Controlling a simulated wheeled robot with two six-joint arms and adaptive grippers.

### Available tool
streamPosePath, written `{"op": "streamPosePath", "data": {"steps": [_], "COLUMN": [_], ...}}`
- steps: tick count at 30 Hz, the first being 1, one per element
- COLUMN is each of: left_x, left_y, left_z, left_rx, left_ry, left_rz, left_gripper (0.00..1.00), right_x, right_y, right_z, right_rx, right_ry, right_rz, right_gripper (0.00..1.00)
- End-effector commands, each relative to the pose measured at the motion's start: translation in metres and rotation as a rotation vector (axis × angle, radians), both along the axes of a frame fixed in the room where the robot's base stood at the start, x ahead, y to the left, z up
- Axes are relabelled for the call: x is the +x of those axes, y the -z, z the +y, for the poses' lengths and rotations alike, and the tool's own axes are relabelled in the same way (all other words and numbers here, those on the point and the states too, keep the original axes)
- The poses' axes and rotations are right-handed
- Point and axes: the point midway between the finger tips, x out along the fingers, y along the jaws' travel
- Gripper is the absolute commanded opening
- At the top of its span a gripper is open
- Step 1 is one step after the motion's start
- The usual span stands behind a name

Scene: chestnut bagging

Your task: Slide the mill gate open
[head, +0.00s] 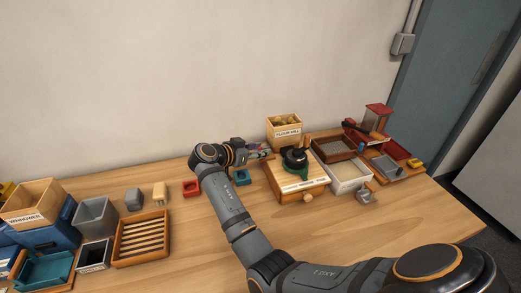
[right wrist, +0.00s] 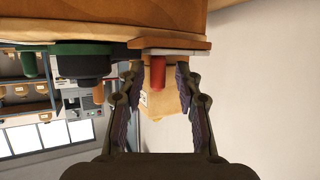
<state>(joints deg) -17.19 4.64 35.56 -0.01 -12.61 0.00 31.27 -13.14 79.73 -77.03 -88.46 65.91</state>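The mill is a wooden block (head: 301,178) with a green and black part (head: 296,158) on top, right of centre in the head view. My right gripper (head: 265,154) is at its left side. In the right wrist view, a red peg (right wrist: 158,76) sticks out from a layered wood-and-white slab (right wrist: 170,46), which looks like the gate. My right gripper (right wrist: 158,68) is open, with one finger on each side of the peg and visible gaps between. The green and black part (right wrist: 83,60) shows left of it. My left gripper is not in view.
A wooden box labelled FLOUR MILL (head: 284,132) stands behind the mill. A white-lined tray (head: 348,177) and a red machine (head: 377,117) are to the right. The front middle of the table is clear.

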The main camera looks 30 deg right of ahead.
Motion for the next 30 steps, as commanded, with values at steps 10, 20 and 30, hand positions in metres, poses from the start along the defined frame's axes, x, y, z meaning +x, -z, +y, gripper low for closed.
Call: {"op": "streamPosePath", "data": {"steps": [10,20,30], "left_x": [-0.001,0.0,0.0], "left_y": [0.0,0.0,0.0], "left_z": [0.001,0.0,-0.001], "left_rx": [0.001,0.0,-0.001], "left_ry": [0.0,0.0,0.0], "left_rz": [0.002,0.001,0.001], "left_gripper": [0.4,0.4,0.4], "right_x": [0.0,0.001,0.0], "right_y": [-0.007,-0.075,-0.1], "right_z": [-0.001,0.0,0.0], "right_rx": [-0.001,0.0,-0.001], "right_ry": [0.001,0.001,0.0], "right_rz": [-0.003,-0.005,0.0], "right_gripper": [0.37,0.37,0.37]}}
